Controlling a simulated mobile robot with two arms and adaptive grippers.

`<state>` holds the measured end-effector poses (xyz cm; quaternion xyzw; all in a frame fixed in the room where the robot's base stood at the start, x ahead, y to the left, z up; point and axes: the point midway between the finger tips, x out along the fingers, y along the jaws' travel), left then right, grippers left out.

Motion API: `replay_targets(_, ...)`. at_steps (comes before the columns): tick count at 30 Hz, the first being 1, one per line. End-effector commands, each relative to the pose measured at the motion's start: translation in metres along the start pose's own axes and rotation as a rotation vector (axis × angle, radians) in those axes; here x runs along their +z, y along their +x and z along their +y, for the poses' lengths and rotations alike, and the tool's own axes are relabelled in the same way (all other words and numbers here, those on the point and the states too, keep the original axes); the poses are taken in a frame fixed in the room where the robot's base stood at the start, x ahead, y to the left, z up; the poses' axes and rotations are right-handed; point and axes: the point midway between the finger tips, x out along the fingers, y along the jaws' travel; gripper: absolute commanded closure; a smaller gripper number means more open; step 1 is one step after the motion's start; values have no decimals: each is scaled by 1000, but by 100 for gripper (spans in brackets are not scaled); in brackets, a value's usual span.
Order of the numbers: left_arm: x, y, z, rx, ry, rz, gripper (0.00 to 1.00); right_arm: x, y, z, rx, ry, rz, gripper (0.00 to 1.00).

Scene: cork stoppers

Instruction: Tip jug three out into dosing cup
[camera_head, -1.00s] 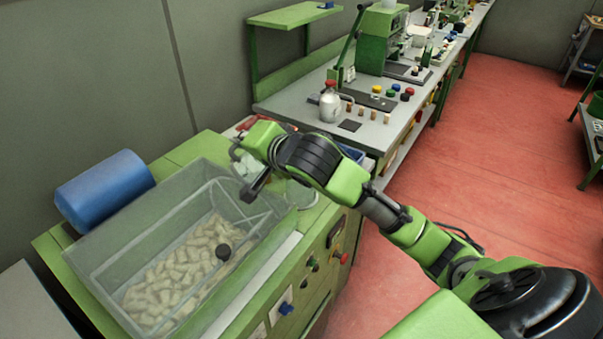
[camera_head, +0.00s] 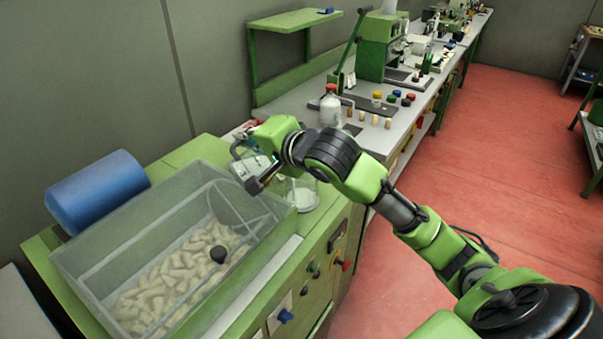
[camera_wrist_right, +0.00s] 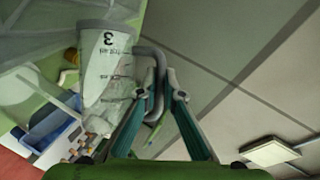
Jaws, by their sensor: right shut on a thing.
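My right gripper (camera_head: 262,184) is over the right back end of the clear bin. In the right wrist view its fingers (camera_wrist_right: 164,84) are closed on the grey handle of jug three (camera_wrist_right: 103,62), a clear jug marked 3 with whitish contents. The jug looks tilted there; its exact angle is hard to tell. In the head view jug three (camera_head: 240,160) is partly hidden by the gripper. A clear round vessel (camera_head: 303,193), likely the dosing cup, stands on the green cabinet just right of the gripper, partly covered by my arm. My left gripper is not in view.
A grey bench (camera_head: 285,106) behind carries a white bottle (camera_head: 330,108), loose corks and a green press (camera_head: 384,45). Red floor is open at right.

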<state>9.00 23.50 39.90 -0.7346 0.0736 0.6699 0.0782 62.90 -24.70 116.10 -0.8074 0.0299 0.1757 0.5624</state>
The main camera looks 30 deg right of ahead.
Motion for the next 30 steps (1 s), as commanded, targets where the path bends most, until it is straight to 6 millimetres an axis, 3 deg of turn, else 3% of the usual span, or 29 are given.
replay_targets(30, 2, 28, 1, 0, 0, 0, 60, -4, 1, 11, -35, 80, -17, 100)
